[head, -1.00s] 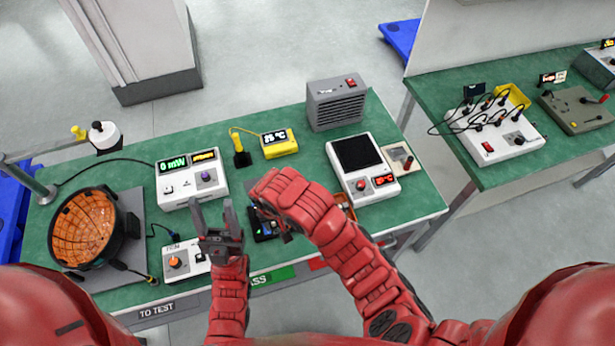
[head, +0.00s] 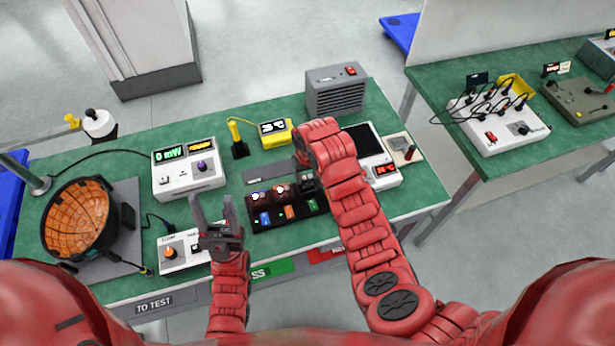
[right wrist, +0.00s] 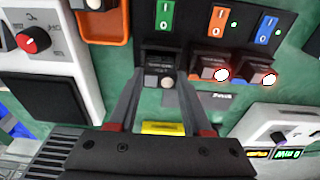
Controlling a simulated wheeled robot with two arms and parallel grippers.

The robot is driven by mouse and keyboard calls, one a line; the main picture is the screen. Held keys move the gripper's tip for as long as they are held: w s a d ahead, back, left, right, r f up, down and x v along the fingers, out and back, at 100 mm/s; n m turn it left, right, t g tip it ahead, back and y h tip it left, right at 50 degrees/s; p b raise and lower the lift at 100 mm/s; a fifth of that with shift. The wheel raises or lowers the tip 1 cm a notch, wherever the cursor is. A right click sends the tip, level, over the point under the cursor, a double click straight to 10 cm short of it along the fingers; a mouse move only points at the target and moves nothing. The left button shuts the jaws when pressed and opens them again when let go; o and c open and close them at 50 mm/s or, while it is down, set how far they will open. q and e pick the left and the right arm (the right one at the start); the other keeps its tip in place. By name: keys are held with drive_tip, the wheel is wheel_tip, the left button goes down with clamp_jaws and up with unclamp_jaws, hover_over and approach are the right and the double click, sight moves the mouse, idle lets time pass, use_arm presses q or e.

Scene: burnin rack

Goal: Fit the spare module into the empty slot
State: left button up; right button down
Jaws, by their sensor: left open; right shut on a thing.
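The dark rack (head: 262,221) lies on the green bench, with blue, orange and green switches along its near side; it also shows in the right wrist view (right wrist: 190,40). Two dark modules with lit lamps, one (right wrist: 209,68) below the orange switch and one (right wrist: 254,70) below the blue, sit in it. My right gripper (right wrist: 161,88) is shut on the spare module (right wrist: 158,62), a dark block with a pale unlit knob, at the column of the green switch. I cannot tell how deep it sits. My left gripper (head: 214,210) is open and empty, left of the rack.
A white meter (head: 188,178), a yellow display (head: 276,133), a grey vented box (head: 337,92) and a white console (head: 372,158) stand around the rack. A small white box (head: 180,250) is near my left gripper. An orange tray (right wrist: 105,25) is beside the rack.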

drive_tip(key=shift+s+d+f, duration=0.15)
drive_tip(key=shift+s+f, duration=0.3)
drive_tip(key=shift+f, duration=0.4)
drive_tip(key=c, duration=0.8)
unclamp_jaws()
drive_tip(key=shift+f, duration=0.1)
drive_tip(key=o, duration=0.5)
drive_tip(key=shift+w+f, duration=0.1)
drive_tip(key=shift+w, duration=0.2)
drive_tip(key=shift+c, duration=0.2)
drive_tip(key=shift+s+r, duration=0.1)
drive_tip(key=shift+r, duration=0.15)
